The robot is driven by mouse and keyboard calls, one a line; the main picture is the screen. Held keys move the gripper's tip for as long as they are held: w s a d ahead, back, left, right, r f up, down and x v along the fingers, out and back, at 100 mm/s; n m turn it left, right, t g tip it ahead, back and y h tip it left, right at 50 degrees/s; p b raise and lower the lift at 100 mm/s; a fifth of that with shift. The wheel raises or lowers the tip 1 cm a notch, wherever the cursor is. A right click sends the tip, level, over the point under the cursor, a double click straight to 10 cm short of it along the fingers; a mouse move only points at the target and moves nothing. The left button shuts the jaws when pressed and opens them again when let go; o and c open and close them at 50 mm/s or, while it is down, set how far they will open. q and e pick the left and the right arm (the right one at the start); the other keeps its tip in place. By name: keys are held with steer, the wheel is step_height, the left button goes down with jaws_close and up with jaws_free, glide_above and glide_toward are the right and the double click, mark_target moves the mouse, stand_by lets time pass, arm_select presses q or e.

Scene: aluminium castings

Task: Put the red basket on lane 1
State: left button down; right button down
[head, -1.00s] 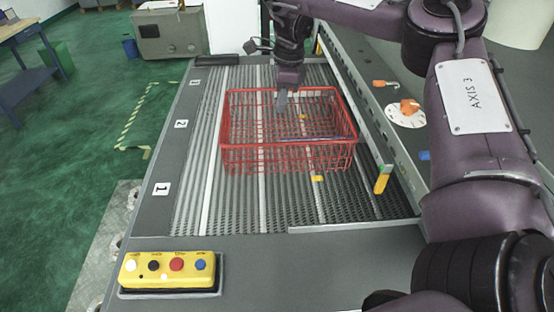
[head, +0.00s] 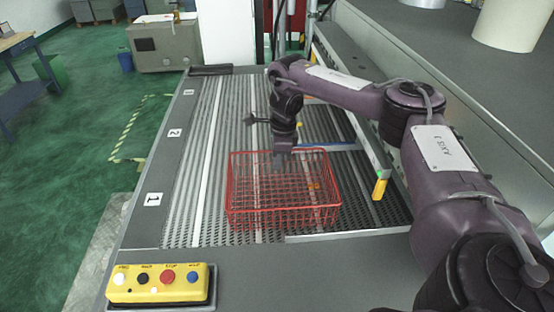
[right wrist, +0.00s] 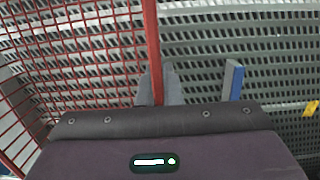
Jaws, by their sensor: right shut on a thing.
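The red basket (head: 284,214) is an open wire basket at the near end of the slatted deck (head: 213,125) in the head view. It is roughly level with the lane 1 label (head: 153,199) on the left border. My right gripper (head: 281,160) is shut on the basket's far rim from above. In the right wrist view, the fingers (right wrist: 158,86) close around the red rim (right wrist: 152,50), with the mesh to the left. I cannot tell whether the basket's bottom touches the deck. My left gripper is not in view.
Labels 2 (head: 175,133) and 3 (head: 189,92) mark the deck farther back. A yellow button box (head: 158,285) sits on the near left ledge. A yellow-green post (head: 380,185) stands at the right rail. The deck behind the basket looks mostly clear.

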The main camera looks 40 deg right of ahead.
steer(key=shift+f, duration=0.1)
steer(key=c, duration=1.6)
jaws_free()
steer(key=shift+r, duration=0.35)
steer(key=r, duration=0.7)
steer(key=d+r+p, duration=0.1)
steer(key=r, duration=0.3)
steer(key=shift+s+r, duration=0.2)
steer(key=shift+s, duration=0.2)
